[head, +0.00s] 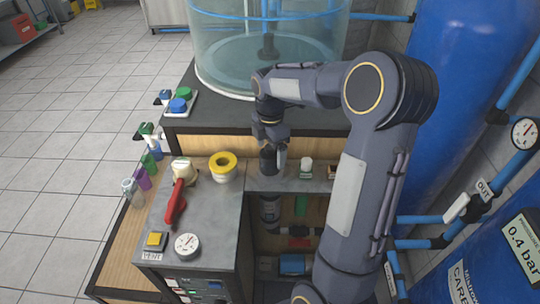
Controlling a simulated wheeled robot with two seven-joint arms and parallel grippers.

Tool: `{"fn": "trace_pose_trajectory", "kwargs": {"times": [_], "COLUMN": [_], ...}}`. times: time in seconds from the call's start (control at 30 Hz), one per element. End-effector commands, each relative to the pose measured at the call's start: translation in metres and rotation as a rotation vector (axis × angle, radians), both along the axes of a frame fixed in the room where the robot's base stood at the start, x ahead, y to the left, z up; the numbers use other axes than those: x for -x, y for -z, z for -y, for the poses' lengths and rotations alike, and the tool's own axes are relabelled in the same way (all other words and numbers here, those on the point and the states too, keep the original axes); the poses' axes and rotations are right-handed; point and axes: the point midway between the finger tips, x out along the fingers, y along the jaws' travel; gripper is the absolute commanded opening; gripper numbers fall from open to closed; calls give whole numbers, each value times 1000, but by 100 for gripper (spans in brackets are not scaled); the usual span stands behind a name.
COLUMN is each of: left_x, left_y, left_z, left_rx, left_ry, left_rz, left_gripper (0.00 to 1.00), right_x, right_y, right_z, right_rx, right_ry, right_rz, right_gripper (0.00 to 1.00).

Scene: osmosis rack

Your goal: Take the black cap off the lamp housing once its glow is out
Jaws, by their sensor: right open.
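My right gripper (273,154) points down at the back edge of the grey bench, its fingers apart. A dark cap-like piece (268,160) shows at its fingertips; I cannot tell whether the fingers touch it. Below it, a dark upright cylinder with grey bands (270,212), which looks like the lamp housing, stands in the open rack. I see no clear glow on it, but it is small and shaded. My left gripper is out of view.
A small white-topped jar (306,166) stands right of my gripper. A clear tank (215,50) rises behind; blue tanks (455,90) stand right.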

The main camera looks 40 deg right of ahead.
Motion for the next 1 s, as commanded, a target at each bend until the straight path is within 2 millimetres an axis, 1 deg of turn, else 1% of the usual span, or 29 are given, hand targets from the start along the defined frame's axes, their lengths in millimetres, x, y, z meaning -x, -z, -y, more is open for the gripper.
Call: {"fn": "trace_pose_trajectory", "kwargs": {"times": [0.07,0.1,0.2,0.3,0.5,0.87,1.0], "left_x": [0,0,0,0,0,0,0], "left_y": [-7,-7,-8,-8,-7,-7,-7], "left_z": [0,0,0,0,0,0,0], "left_rx": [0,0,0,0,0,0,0], "left_ry": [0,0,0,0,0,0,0], "left_rz": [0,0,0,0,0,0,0], "left_gripper": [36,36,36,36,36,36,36], "right_x": [0,0,0,0,-1,-1,-1], "right_y": [12,19,30,35,35,34,34], "right_z": [2,2,2,2,2,2,2], "right_rx": [-2,-2,0,0,0,0,0], "right_ry": [0,-1,-1,0,1,1,1], "right_rz": [-7,-6,-4,-1,0,1,1], "right_gripper": [85,85,85,85,85,38,37]}}
